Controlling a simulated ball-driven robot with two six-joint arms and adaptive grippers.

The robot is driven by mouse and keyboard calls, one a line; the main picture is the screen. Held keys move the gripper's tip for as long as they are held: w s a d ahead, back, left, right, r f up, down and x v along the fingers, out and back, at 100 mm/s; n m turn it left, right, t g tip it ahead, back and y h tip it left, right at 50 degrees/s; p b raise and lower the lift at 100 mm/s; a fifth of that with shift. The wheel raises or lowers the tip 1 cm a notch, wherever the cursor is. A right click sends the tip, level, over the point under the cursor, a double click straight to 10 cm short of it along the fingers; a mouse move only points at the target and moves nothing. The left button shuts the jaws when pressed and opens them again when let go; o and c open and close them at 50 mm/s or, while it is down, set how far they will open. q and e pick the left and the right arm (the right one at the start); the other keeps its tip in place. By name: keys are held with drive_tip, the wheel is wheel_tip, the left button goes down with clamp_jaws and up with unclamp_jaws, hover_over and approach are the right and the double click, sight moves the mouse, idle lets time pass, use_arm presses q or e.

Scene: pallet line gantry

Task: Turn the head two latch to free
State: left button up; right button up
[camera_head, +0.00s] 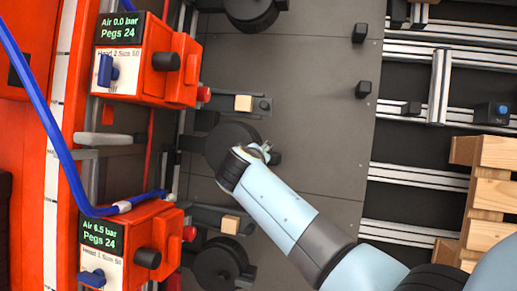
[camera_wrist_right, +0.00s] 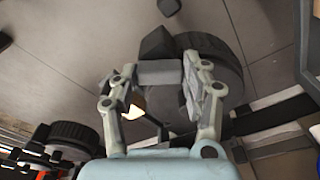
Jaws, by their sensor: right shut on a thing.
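The head two box (camera_head: 147,70) is red, labelled "Head 2 Size 50", and reads Air 0.0 bar, Pegs 24. Its blue handle (camera_head: 107,71) stands upright on the white face. No part is labelled as the latch. A dark round disc (camera_head: 222,146) lies on the grey plate below and right of this box. My right gripper (camera_head: 262,152) is over this disc's right side. In the right wrist view its fingers (camera_wrist_right: 165,82) are shut on a grey bar-like piece (camera_wrist_right: 160,72) in front of a dark disc (camera_wrist_right: 222,62). My left gripper is not in view.
A blue hose (camera_head: 55,135) runs down the left. Black posts (camera_head: 363,89) stand on the plate. Wooden slats (camera_head: 495,153) and rails are at right. The plate's upper middle is clear.

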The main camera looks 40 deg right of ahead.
drive_tip(key=shift+r+n+y+p, duration=0.1)
drive_tip(key=shift+n+y+p, duration=0.1)
drive_tip(key=shift+n+p, duration=1.3)
drive_tip(key=shift+r+n+y+p, duration=0.15)
drive_tip(key=shift+n+p, duration=0.6)
drive_tip(key=shift+n, duration=1.35)
drive_tip(key=shift+f, duration=0.1)
drive_tip(key=o, duration=0.9)
drive_tip(key=shift+d, duration=0.1)
drive_tip(key=v, duration=0.7)
